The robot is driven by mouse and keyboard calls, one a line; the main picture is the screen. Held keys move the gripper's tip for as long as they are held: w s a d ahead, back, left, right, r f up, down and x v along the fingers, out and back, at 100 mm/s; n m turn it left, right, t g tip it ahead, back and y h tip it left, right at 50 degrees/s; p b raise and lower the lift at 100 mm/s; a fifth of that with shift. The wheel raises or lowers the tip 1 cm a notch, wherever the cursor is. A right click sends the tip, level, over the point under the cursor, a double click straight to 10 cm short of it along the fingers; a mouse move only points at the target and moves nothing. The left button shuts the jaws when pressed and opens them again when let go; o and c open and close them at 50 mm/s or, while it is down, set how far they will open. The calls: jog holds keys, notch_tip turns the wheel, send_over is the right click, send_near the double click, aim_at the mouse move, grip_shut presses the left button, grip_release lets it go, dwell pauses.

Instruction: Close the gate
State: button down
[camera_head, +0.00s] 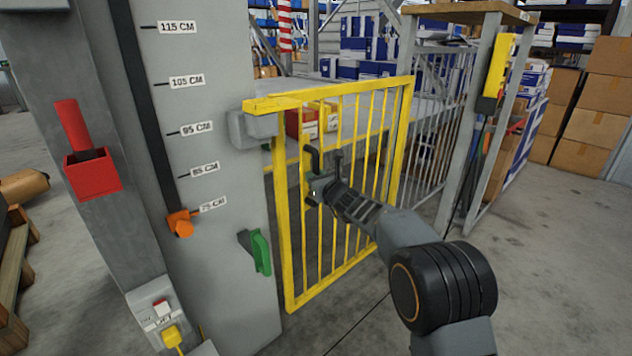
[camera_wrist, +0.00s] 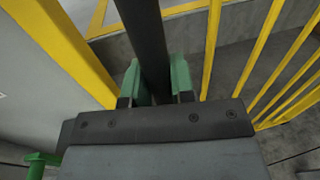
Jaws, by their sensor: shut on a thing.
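The yellow barred gate (camera_head: 347,275) stands upright between the grey column and the grey mesh fence. Its left upright is close beside the column, but I cannot tell whether it is latched. A dark handle bar (camera_head: 313,158) is on the gate's left part. My gripper (camera_head: 318,187) is at this handle, its green fingers on either side of the dark bar (camera_wrist: 146,35) in the wrist view. It is shut on the bar. Yellow gate bars (camera_wrist: 214,45) show around the fingers in that view.
The grey column (camera_head: 190,110) with height marks stands left of the gate, carrying a green lever (camera_head: 260,253), a red holder (camera_head: 91,172) and an orange pointer (camera_head: 180,223). A mesh fence (camera_head: 440,115) and cardboard boxes (camera_head: 596,129) are at right. Floor (camera_head: 530,290) at the right front is clear.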

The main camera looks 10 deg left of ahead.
jog(key=shift+s+a+f, duration=0.1)
jog(key=shift+a+f, duration=0.05)
dwell(0.3)
jog(key=c, duration=1)
grip_release()
jog(key=shift+s, duration=0.15)
jog(key=p+v, duration=0.1)
jog(key=v, duration=1.2)
jog(key=shift+s+d+p, duration=0.25)
jog(key=shift+s+p, duration=0.05)
